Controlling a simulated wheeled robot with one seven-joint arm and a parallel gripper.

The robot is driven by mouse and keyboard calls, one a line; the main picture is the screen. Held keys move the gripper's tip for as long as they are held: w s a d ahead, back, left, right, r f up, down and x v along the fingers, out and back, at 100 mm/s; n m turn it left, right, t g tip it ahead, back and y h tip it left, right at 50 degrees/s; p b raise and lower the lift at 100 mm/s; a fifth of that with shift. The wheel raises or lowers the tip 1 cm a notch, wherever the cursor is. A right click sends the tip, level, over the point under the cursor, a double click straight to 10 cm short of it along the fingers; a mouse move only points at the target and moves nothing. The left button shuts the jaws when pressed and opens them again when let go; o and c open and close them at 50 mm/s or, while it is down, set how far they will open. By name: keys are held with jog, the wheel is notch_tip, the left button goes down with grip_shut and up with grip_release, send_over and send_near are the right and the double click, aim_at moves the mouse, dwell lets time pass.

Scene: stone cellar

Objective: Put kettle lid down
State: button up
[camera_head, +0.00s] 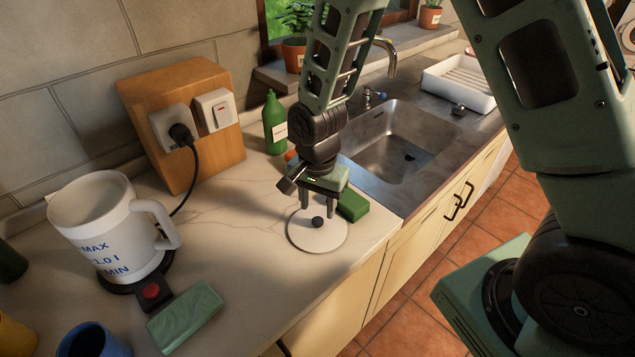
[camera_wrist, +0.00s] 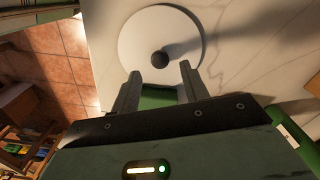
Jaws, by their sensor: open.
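The kettle lid (camera_head: 317,236) is a white disc with a dark round knob. It lies flat on the pale countertop near the front edge, left of the sink. It also shows in the wrist view (camera_wrist: 188,28), with its knob (camera_wrist: 160,60) close to the fingertips. My gripper (camera_head: 317,208) is open just above the lid, its fingers pointing down on either side of the knob. In the wrist view my gripper's fingertips (camera_wrist: 159,72) stand apart with nothing held between them.
A green sponge (camera_head: 352,205) lies right beside my gripper, and a green bottle (camera_head: 274,124) stands behind. A wooden socket block (camera_head: 182,125), green block (camera_head: 185,317) and blue cup (camera_head: 93,341) are left. The sink (camera_head: 400,145) is right. Counter between kettle and lid is clear.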

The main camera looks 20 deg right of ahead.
aim_at(317, 220)
notch_tip(317, 220, up, 8)
jog(key=f+b, duration=0.1)
jog(key=s+a+r+n, duration=0.3)
jog(key=s+r+n, duration=0.1)
jog(key=s+n, duration=0.5)
jog(key=s+a+r+n, duration=0.3)
jog(key=s+n, duration=0.5)
jog(key=s, duration=0.3)
jog(key=shift+a+r+n+y, duration=0.15)
jog(key=shift+r+n+y, duration=0.2)
jog(key=shift+r, duration=0.3)
